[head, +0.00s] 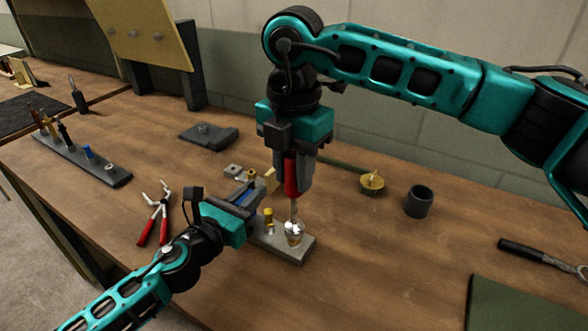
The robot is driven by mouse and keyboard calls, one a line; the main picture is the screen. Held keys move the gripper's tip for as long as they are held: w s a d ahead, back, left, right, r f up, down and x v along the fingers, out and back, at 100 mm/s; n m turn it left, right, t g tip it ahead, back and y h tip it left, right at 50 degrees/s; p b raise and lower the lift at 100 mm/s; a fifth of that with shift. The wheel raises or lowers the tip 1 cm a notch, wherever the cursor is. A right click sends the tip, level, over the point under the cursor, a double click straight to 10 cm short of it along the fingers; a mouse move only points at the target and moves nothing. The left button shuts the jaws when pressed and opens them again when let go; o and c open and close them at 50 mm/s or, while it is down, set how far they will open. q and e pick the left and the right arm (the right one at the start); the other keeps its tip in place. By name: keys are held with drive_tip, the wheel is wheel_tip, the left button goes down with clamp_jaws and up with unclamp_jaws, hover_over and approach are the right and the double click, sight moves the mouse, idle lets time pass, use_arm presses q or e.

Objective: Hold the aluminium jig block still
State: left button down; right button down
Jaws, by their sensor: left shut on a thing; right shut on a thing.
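The aluminium jig block (284,246) is a flat grey bar lying on the workbench in the middle of the head view. Brass-coloured pieces (269,216) and a silver fitting (293,231) stand on it. My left gripper (254,191) reaches in from the lower left and is shut on the block's middle; its fingers hide the exact contact. My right gripper (292,177) comes down from above, shut on a red-handled tool (290,180). The tool is upright, with its shaft down at the silver fitting near the block's front end; whether it touches is unclear.
Red-handled pliers (154,219) lie left of my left gripper. A tool rack (85,163) stands farther left. A dark cup (419,201) and a brass dish (371,184) stand to the right. A green mat (525,307) lies front right. The bench (390,270) is clear between.

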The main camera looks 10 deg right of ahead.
sight(294, 154)
use_arm(q)
drive_tip(key=shift+f, duration=0.15)
use_arm(e)
drive_tip(key=shift+r, duration=0.15)
drive_tip(key=shift+r, duration=2.4)
use_arm(q)
drive_tip(key=c, duration=1)
unclamp_jaws()
drive_tip(key=shift+o, duration=0.2)
